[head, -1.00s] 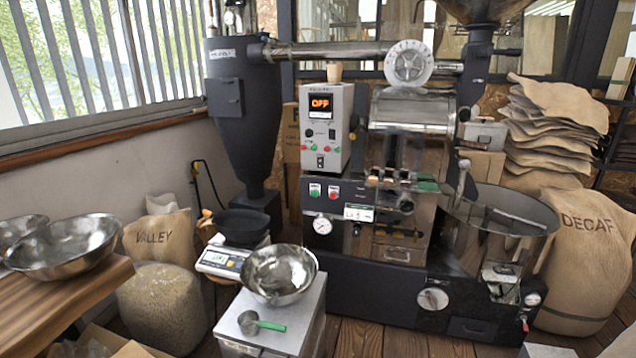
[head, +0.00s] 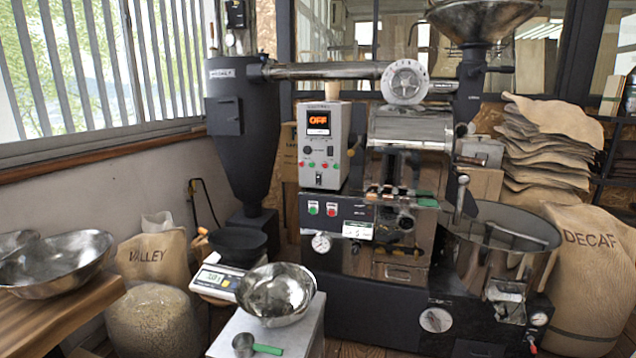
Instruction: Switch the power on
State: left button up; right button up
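The roasting machine (head: 385,285) stands in the middle of the head view. A grey control box (head: 322,148) sits on it, with a lit orange display (head: 318,121) that reads OFF. Below the display are a knob, a dark switch, small red and green buttons, and a small switch plate (head: 319,179) near the bottom. A second panel on the black body has a green button (head: 313,208) and a red button (head: 331,209). Neither of my grippers shows in the head view.
A pale stand (head: 300,325) in front of the machine holds a steel bowl (head: 276,292) and a green-handled scoop (head: 256,347). A scale (head: 217,281) with a black pan is behind it. A wooden table (head: 70,310) is at left. A DECAF sack (head: 590,270) is at right.

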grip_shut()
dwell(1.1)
